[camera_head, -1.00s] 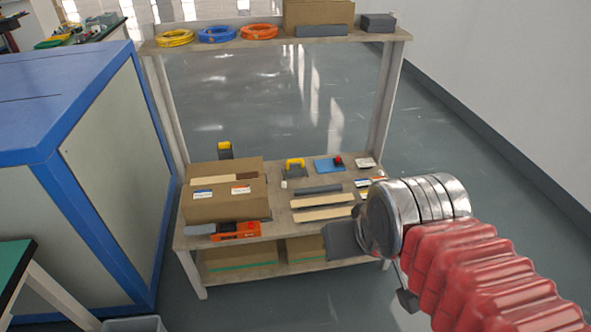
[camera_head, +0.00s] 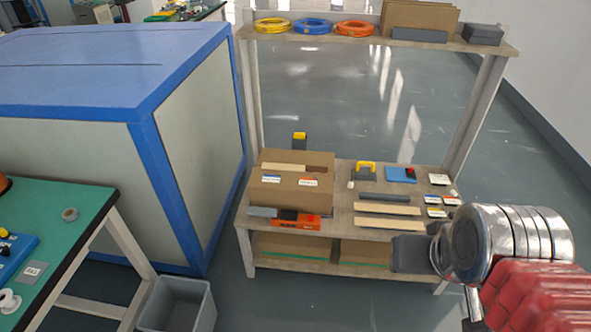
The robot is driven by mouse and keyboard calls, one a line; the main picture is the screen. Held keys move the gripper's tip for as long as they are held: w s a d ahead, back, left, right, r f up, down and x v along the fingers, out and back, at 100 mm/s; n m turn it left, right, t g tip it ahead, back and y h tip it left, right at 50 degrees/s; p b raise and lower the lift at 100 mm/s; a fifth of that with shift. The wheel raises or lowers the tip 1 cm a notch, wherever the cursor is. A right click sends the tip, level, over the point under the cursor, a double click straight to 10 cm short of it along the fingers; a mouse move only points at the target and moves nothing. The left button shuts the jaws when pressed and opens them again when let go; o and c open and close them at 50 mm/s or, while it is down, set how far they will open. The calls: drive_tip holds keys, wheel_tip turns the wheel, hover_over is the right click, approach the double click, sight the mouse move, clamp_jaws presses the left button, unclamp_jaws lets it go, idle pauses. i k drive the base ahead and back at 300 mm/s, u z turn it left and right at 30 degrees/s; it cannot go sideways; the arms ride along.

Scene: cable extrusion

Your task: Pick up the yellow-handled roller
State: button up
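A small tool with a yellow arched handle (camera_head: 366,164) and a grey body stands on the middle shelf of the workbench (camera_head: 341,215), right of the cardboard box. It could be the roller. Another upright item with a yellow top and dark body (camera_head: 300,141) stands behind the box; I cannot tell which is the roller. My gripper (camera_head: 408,253) is at lower right, in front of the bench's right part and apart from both items. Only a grey piece of it shows beside my metal wrist, so its opening is hidden.
The cardboard box (camera_head: 291,190) stands on the shelf with an orange tool (camera_head: 297,220) before it. Wooden strips (camera_head: 388,209) lie beside it. Cable coils (camera_head: 312,27) sit on the upper shelf. A blue-framed cabinet (camera_head: 190,110), green table (camera_head: 60,220) and grey bin (camera_head: 180,305) are left.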

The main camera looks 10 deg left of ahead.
sight(367, 174)
drive_tip(key=u, duration=0.4)
drive_tip(key=i, duration=1.45)
drive_tip(key=u, duration=0.1)
